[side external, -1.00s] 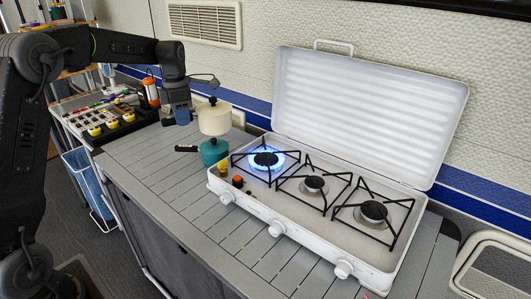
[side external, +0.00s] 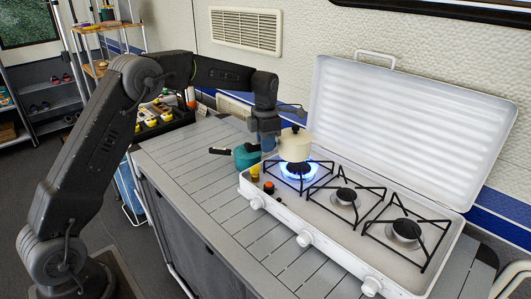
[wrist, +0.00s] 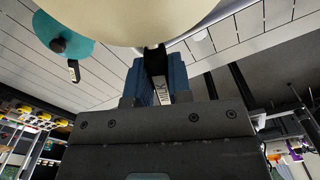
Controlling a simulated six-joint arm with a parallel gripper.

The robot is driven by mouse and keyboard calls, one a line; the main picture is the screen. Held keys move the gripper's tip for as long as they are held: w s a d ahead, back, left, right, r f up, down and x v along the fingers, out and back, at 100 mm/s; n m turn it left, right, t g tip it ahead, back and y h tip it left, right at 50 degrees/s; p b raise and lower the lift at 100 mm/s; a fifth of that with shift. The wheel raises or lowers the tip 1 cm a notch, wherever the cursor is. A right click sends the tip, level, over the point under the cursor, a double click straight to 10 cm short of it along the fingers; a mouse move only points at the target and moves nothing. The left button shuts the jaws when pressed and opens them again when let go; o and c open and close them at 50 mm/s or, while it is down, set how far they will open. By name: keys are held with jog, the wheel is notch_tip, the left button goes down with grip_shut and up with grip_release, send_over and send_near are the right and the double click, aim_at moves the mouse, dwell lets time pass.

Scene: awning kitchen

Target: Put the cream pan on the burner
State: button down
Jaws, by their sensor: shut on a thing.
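The cream pan (side external: 296,146), with a lid and dark knob, is held in the air over the left end of the stove, just above or in front of the lit burner (side external: 299,170) with its blue flame. My gripper (side external: 268,144) is shut on the pan's dark handle, which also shows between the fingers in the wrist view (wrist: 157,68). I cannot tell whether the pan touches the burner grate.
A teal pan (side external: 246,157) with a dark handle stands on the slatted counter (side external: 190,170), left of the stove. The white stove (side external: 320,232) has two unlit burners to the right and a raised lid (side external: 410,130) behind.

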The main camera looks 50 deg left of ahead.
jog(key=shift+f, duration=1.6)
jog(key=shift+f, duration=0.15)
jog(key=c, duration=1)
grip_release()
jog(key=shift+c, duration=0.2)
